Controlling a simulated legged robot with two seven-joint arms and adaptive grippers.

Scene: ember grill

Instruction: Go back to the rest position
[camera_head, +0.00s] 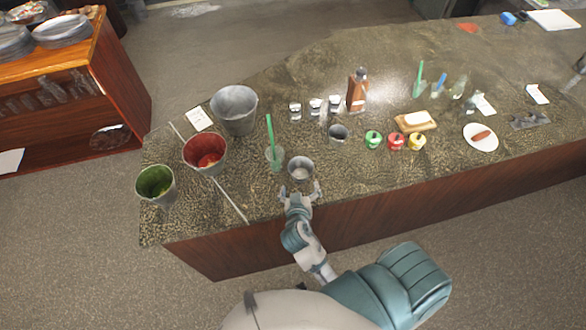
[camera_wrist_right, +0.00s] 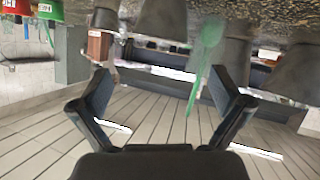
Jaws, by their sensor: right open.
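My right gripper (camera_head: 300,190) is at the front edge of the stone counter, just in front of a small metal bucket (camera_head: 301,168). Its two fingers are spread with nothing between them. The right wrist view also shows the gripper (camera_wrist_right: 160,82) open and empty, with counter items upside down along the top. Whether the fingers touch the small bucket cannot be told. My left gripper is not in view.
Left on the counter (camera_head: 330,75) stand a green bucket (camera_head: 155,185), a red bucket (camera_head: 205,154) and a grey bucket (camera_head: 234,110). A glass with a green straw (camera_head: 270,130) is close behind the gripper. Free floor lies in front.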

